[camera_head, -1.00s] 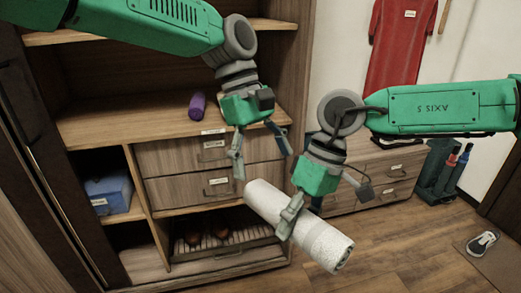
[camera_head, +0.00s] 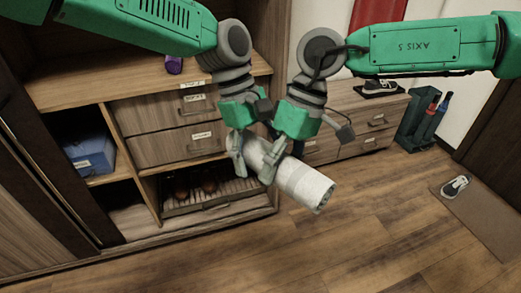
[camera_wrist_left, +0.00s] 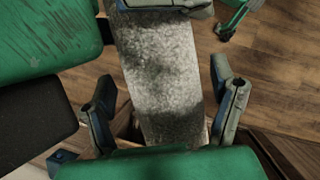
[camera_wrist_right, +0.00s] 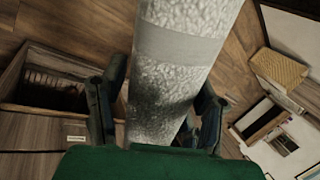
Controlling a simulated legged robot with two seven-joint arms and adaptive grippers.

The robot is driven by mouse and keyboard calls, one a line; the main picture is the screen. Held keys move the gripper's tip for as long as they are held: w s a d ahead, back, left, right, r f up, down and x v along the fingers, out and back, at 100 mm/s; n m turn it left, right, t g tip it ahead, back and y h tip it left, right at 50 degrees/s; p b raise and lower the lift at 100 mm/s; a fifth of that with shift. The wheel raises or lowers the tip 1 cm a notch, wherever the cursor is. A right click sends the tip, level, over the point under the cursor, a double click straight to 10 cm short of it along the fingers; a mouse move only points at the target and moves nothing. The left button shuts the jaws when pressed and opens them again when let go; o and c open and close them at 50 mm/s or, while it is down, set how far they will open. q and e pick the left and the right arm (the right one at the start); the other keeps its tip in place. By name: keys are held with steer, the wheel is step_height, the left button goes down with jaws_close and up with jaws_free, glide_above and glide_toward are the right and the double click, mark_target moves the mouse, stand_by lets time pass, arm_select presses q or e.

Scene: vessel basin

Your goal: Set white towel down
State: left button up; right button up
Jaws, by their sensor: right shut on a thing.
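The white towel (camera_head: 308,186) is a rolled cylinder, tilted down to the right and held in the air before the cabinet. My right gripper (camera_head: 282,164) is shut around its middle; the towel also passes between the fingers in the right wrist view (camera_wrist_right: 180,70). My left gripper (camera_head: 252,152) is at the towel's left end, its fingers on either side of the roll. In the left wrist view, the towel (camera_wrist_left: 160,75) lies between those fingers with gaps at both sides, so the left gripper is open. The towel's left end is partly hidden by the grippers.
The wooden cabinet has labelled drawers (camera_head: 185,135), a blue box (camera_head: 88,152) in a cubby and a low rack with dark shoes (camera_head: 195,185). A purple roll (camera_head: 174,64) lies on its upper shelf. A low dresser (camera_head: 355,130) stands behind. The front floor (camera_head: 330,255) is clear.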

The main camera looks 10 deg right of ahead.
arm_select(q)
steer(key=c, duration=1)
steer(key=shift+c, duration=0.6)
arm_select(e)
steer(key=o, duration=1.3)
steer(key=shift+r, duration=0.1)
